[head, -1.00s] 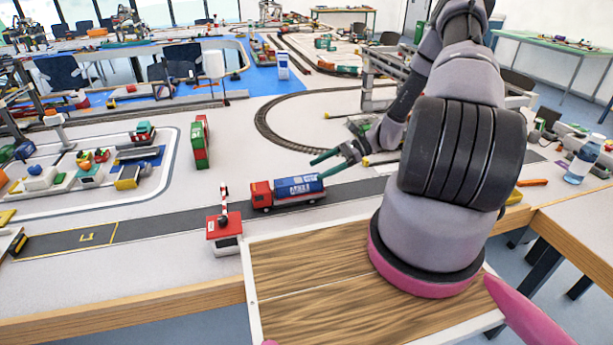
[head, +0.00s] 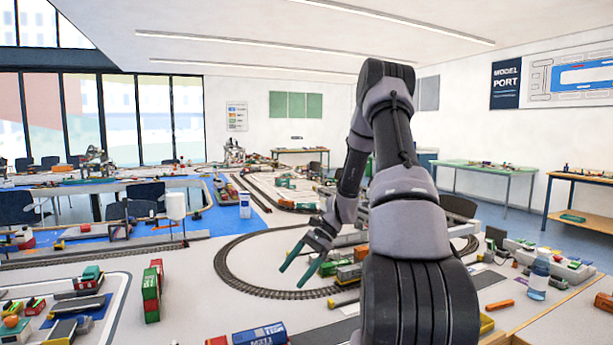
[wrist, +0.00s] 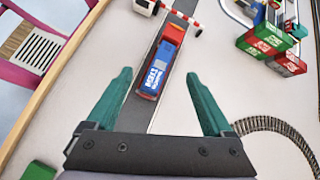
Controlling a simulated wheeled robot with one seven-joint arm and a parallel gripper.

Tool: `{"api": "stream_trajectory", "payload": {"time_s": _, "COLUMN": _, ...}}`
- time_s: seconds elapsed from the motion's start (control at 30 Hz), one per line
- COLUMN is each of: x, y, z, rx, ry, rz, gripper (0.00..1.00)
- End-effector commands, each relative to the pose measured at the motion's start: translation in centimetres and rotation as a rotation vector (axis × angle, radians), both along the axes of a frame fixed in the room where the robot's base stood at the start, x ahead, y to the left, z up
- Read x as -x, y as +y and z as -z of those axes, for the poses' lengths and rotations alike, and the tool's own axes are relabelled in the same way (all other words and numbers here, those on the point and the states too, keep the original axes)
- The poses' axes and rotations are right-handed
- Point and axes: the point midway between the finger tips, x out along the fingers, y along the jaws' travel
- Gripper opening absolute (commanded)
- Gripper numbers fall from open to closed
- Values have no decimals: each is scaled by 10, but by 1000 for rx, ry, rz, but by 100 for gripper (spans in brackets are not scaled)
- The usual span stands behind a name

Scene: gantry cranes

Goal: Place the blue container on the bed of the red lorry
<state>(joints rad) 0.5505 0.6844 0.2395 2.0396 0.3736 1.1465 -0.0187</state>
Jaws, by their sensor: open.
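The blue container (wrist: 156,76) with white lettering sits on the bed of the red lorry (wrist: 173,34) in the wrist view, lined up along it. In the head view the blue container (head: 262,335) and the red lorry (head: 217,341) show only in part at the bottom edge. My gripper (head: 293,273) is open and empty, with green fingers, raised and apart from the container. In the wrist view its fingertips (wrist: 157,73) lie on either side of the container with wide gaps. The lorry's lower body is hidden below the head view's frame.
A stack of red and green containers (head: 152,291) stands left of the lorry. A curved rail track (head: 240,283) lies behind. A red-and-white barrier (wrist: 183,17) is near the lorry's cab. A water bottle (head: 539,277) stands at right.

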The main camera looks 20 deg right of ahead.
Motion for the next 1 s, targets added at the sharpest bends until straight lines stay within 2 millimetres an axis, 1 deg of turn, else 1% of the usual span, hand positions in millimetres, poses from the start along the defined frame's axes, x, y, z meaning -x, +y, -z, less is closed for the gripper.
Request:
{"api": "stream_trajectory", "payload": {"time_s": 0.03, "x": 2, "y": 2, "z": -19, "rx": 42, "ry": -37, "rz": -31, "gripper": 86}}
{"api": "stream_trajectory", "payload": {"time_s": 0.1, "x": 6, "y": 5, "z": -40, "rx": 98, "ry": -84, "rz": -72, "gripper": 86}}
{"api": "stream_trajectory", "payload": {"time_s": 0.27, "x": 19, "y": 13, "z": -88, "rx": 216, "ry": -193, "rz": -159, "gripper": 86}}
{"api": "stream_trajectory", "payload": {"time_s": 0.3, "x": 22, "y": 15, "z": -100, "rx": 245, "ry": -222, "rz": -180, "gripper": 86}}
{"api": "stream_trajectory", "payload": {"time_s": 0.5, "x": 47, "y": 26, "z": -157, "rx": 381, "ry": -370, "rz": -272, "gripper": 86}}
{"api": "stream_trajectory", "payload": {"time_s": 0.67, "x": 71, "y": 35, "z": -198, "rx": 479, "ry": -495, "rz": -337, "gripper": 86}}
{"api": "stream_trajectory", "payload": {"time_s": 0.8, "x": 96, "y": 42, "z": -231, "rx": 556, "ry": -609, "rz": -384, "gripper": 86}}
{"api": "stream_trajectory", "payload": {"time_s": 1.0, "x": 135, "y": 49, "z": -270, "rx": 655, "ry": -780, "rz": -440, "gripper": 86}}
